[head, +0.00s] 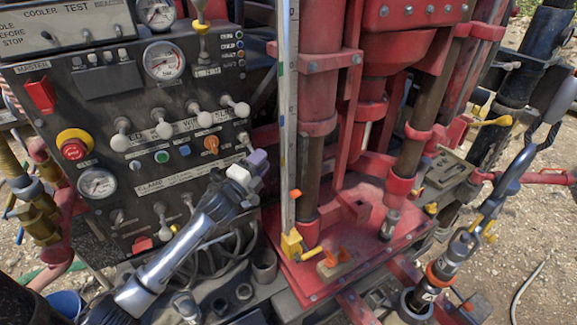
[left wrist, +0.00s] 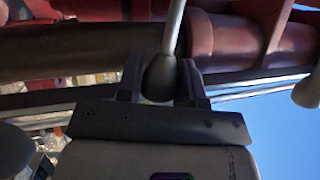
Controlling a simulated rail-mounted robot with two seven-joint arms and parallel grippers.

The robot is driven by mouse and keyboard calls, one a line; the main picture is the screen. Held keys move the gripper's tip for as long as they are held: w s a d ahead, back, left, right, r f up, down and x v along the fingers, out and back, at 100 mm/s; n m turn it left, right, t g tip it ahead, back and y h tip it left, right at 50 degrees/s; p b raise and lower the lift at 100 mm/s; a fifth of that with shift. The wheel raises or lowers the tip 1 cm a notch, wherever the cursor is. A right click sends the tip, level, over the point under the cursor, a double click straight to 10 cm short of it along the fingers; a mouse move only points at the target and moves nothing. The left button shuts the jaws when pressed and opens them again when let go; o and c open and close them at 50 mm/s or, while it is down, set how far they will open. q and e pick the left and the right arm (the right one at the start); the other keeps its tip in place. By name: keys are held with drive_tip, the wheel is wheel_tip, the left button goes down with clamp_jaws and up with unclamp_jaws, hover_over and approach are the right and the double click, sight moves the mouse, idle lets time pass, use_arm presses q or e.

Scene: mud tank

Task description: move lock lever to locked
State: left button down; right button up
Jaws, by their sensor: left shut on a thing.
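My left gripper (head: 247,168) comes in from the lower left and reaches the right edge of the control panel in the head view. In the left wrist view, the gripper (left wrist: 165,85) is shut on a dark rounded lever knob (left wrist: 159,78), with a thin grey rod (left wrist: 173,30) running up from it. The head view shows a short lever (head: 244,138) just above the fingertips, but I cannot tell whether it is the held one. I cannot read which lever is the lock lever, or its position. My right gripper is not in view.
The dark control panel (head: 85,150) carries gauges, a red stop button (head: 74,149) and a row of white-knobbed levers (head: 163,123). A red rig frame (head: 318,100) stands close to the right of the gripper. Hoses (head: 215,258) hang below the panel. Gravel ground shows at right.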

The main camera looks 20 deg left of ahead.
use_arm(q)
drive_tip(key=shift+w+a+f, duration=0.1)
drive_tip(key=shift+a+f, duration=0.05)
drive_tip(key=shift+f, duration=0.6)
drive_tip(key=shift+w+a+f+b, duration=0.15)
drive_tip(key=shift+f+b, duration=0.2)
drive_tip(key=shift+b, duration=0.1)
drive_tip(key=shift+f, duration=0.2)
drive_tip(key=c, duration=1)
unclamp_jaws()
drive_tip(key=shift+a, duration=0.1)
drive_tip(key=shift+c, duration=0.2)
drive_tip(key=shift+o, duration=1.3)
drive_tip(key=shift+r, duration=0.15)
drive_tip(key=s+a+b, duration=0.3)
drive_tip(key=s, duration=0.9)
drive_tip(key=shift+s+a+f, duration=0.2)
drive_tip(key=shift+s, duration=0.15)
